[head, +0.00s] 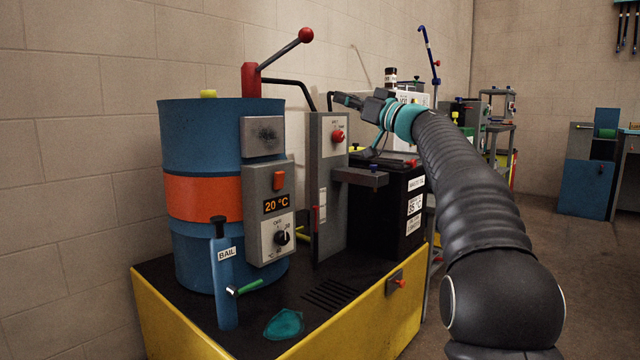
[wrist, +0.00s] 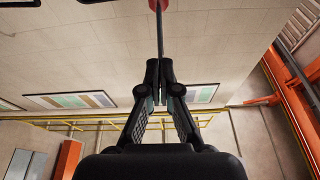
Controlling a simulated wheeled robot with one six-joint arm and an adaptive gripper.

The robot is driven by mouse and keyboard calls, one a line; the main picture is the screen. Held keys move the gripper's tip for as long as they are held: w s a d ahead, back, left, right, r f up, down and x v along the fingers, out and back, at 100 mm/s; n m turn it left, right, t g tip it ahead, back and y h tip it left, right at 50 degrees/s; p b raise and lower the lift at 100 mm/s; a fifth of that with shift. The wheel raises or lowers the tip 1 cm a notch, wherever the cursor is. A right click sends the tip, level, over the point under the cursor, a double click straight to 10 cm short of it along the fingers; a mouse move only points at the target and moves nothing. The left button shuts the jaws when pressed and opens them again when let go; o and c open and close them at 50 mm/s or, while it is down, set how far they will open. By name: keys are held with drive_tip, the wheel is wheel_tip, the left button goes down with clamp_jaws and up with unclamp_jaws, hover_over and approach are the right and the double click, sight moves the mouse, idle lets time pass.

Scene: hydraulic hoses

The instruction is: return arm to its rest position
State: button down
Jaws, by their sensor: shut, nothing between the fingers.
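My gripper (head: 347,101) is at the end of my dark arm, raised over the bench, left of the arm's teal wrist ring. In the wrist view my gripper (wrist: 162,88) shows its two black fingers drawn together at the tips, with nothing between them. Beyond the tips in the wrist view are a thin dark rod and a red knob (wrist: 158,4). In the head view the gripper is near the top of a grey panel box (head: 330,200) with a red knob. I cannot tell whether the gripper touches anything.
A blue drum (head: 195,140) with an orange band and a red-knobbed lever (head: 284,50) stands at the left. A black box (head: 388,225) is below the arm. These stand on a yellow-sided bench (head: 375,325). A teal cloth (head: 284,325) lies at its front. Open floor is at right.

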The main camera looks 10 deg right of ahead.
wheel_tip(320, 180, down, 14)
drive_tip(key=w+m+g+h, duration=0.2)
drive_tip(key=w+m+h, duration=0.15)
drive_tip(key=m, duration=0.25)
drive_tip(key=s+f+m+g+h+p, duration=0.1)
drive_tip(key=s+f+m+g+h, duration=0.25)
drive_tip(key=s+f, duration=0.7)
drive_tip(key=s+f+g+h+p, duration=0.2)
drive_tip(key=s+f, duration=0.2)
drive_tip(key=s, duration=0.4)
drive_tip(key=s+a+f+g+h+p, duration=0.15)
drive_tip(key=s+f, duration=0.25)
drive_tip(key=s, duration=0.4)
drive_tip(key=s+f+g+h+p, duration=0.1)
drive_tip(key=s+f+g, duration=0.25)
drive_tip(key=s, duration=0.45)
drive_tip(key=s+n+t+h+p, duration=0.2)
drive_tip(key=s+p, duration=0.3)
drive_tip(key=s, duration=1)
drive_tip(key=shift+a+r, duration=0.4)
drive_tip(key=shift+s, duration=0.1)
